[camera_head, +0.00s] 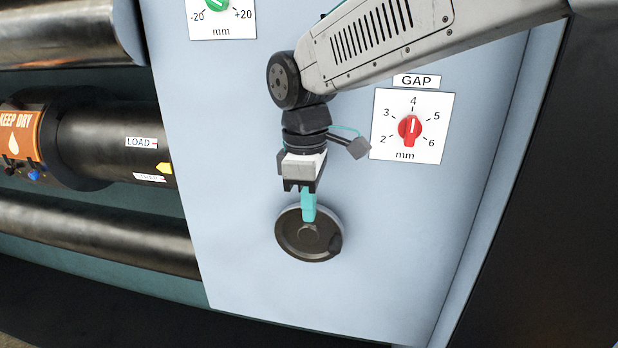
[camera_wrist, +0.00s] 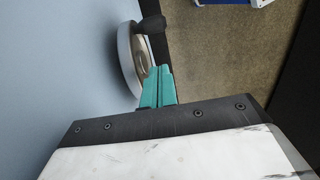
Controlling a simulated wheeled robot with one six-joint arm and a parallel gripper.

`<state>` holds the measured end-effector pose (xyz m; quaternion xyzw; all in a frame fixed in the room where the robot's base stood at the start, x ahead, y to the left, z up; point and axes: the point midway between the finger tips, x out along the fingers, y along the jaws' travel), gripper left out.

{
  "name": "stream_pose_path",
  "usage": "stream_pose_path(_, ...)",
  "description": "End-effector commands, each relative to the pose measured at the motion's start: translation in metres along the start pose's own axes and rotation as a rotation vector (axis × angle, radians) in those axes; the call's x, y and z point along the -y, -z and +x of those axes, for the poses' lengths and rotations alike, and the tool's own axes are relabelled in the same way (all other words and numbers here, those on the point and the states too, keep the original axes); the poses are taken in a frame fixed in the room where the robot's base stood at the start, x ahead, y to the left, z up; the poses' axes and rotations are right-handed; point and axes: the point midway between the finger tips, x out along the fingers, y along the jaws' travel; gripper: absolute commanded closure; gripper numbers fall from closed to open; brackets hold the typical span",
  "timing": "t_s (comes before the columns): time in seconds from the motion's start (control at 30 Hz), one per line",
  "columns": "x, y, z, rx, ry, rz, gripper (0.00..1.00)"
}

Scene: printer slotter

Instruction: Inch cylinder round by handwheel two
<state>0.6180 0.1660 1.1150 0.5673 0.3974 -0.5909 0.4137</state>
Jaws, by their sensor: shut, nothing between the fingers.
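The handwheel (camera_head: 296,240) is a dark round disc on the pale blue panel, low in the head view, with a dark knob (camera_head: 335,243) at its lower right. The wheel's rim (camera_wrist: 124,50) and its knob (camera_wrist: 152,24) also show in the wrist view. My gripper (camera_head: 309,217) has teal fingers, closed together and empty, in front of the wheel's upper middle. In the wrist view the fingertips (camera_wrist: 160,70) are beside the wheel; I cannot tell whether they touch it. The dark cylinder (camera_head: 120,140) at left carries LOAD and a second, partly legible label beside a yellow pointer (camera_head: 164,168).
A red GAP dial (camera_head: 410,130) points near 4, right of my wrist. A green dial (camera_head: 216,3) is cut off at the top. An orange KEEP DRY sign (camera_head: 18,136) and metal rollers (camera_head: 90,232) lie left. The panel below the wheel is clear.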

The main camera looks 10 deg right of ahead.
Motion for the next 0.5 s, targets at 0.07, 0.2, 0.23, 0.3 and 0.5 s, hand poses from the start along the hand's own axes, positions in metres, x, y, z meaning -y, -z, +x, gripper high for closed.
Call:
stream_pose_path(0.07,0.001,-0.001,0.017,0.003,0.003,0.000,1.00)
stream_pose_path(0.2,0.000,-0.018,0.030,-0.001,0.000,0.002,1.00)
stream_pose_path(0.23,0.000,-0.020,0.032,0.000,0.000,0.002,1.00)
stream_pose_path(0.3,0.000,-0.024,0.036,0.000,0.000,0.000,1.00)
stream_pose_path(0.5,0.000,-0.028,0.041,-0.001,-0.001,0.000,1.00)
